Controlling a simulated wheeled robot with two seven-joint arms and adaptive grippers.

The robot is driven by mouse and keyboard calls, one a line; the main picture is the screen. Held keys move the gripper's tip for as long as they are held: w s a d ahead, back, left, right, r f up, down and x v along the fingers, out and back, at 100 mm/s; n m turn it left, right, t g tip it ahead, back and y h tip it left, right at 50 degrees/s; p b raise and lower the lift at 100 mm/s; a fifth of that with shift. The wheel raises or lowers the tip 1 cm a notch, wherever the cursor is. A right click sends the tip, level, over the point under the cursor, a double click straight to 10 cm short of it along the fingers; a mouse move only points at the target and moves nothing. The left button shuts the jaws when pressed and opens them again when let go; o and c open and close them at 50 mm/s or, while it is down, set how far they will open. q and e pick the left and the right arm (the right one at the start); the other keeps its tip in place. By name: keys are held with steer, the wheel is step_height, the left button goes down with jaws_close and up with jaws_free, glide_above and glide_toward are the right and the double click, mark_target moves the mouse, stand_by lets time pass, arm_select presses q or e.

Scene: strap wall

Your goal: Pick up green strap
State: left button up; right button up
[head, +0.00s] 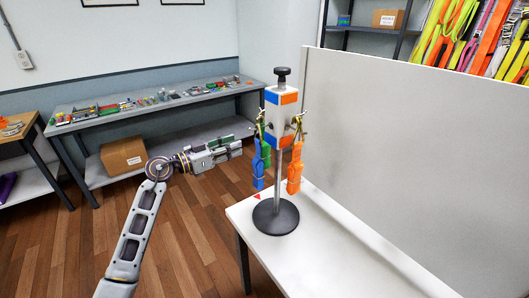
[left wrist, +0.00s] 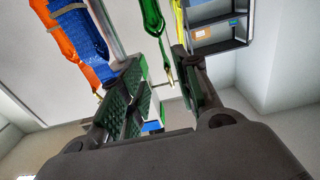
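A stand with a round black base (head: 276,216) holds hanging straps below its white, blue and orange head. The green strap (head: 266,152) hangs on its left side, partly hidden by the blue strap (head: 258,173). An orange strap (head: 295,168) hangs on the right side. My left gripper (head: 240,147) points right at the stand, just left of the blue and green straps. In the left wrist view its fingers (left wrist: 158,64) are open, and the green strap (left wrist: 152,20) shows in line with the gap between them, with nothing gripped. My right gripper is not in view.
The stand is on a white table (head: 335,245) with a tall light panel (head: 410,150) behind it on the right. A grey bench (head: 150,103) with small items is along the far wall. A cardboard box (head: 124,156) is on its lower shelf.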

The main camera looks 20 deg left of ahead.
mark_target(266, 148)
arm_select(q)
steer(key=shift+w, duration=0.1)
stand_by(0.3)
steer(key=x, duration=0.8)
steer(key=shift+w+d, duration=0.2)
stand_by(0.4)
steer(key=shift+x, duration=2.55)
steer(key=shift+a+f, duration=0.1)
steer(key=shift+f, duration=0.1)
steer(key=shift+c, duration=0.5)
jaws_close()
